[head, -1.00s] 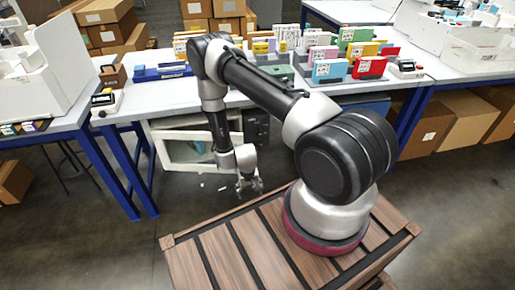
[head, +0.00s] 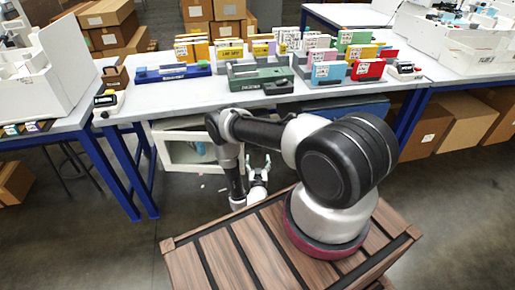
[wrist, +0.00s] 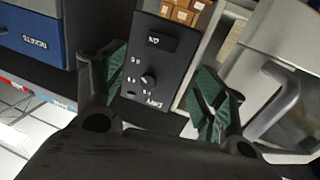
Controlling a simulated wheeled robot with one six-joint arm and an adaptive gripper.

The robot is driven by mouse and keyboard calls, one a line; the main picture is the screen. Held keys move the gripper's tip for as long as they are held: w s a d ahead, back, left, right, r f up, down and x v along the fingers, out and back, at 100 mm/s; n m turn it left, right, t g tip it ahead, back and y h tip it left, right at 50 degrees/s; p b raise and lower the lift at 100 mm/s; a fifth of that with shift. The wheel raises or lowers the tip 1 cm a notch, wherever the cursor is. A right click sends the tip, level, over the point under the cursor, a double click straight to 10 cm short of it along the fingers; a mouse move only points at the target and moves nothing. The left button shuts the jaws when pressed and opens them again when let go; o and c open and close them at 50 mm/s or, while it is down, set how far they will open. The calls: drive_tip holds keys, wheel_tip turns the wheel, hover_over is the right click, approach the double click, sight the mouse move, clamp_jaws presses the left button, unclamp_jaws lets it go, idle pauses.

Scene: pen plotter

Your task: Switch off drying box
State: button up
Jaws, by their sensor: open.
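The drying box appears to be the white cabinet with a windowed door (head: 172,151) under the table in the head view, partly hidden by my arm. In the wrist view a black control panel (wrist: 137,58) stands ahead, between my fingers. It bears a dark round knob (wrist: 149,81) with small white marks around it, and a dark label or display (wrist: 161,40) that seems to read ON, turned over. My gripper (head: 259,160) is open and empty in front of the cabinet, and its green-padded fingers (wrist: 162,62) show either side of the panel, apart from the knob.
A blue drawer (wrist: 30,38) is left of the panel in the wrist view; a white surface with a grey handle (wrist: 280,103) is at the right. The table (head: 222,92) above carries trays and coloured cards. Blue table legs (head: 110,172) stand left.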

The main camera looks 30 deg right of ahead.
drive_tip(key=x, duration=1)
drive_tip(key=shift+w, duration=0.1)
drive_tip(key=shift+c, duration=0.4)
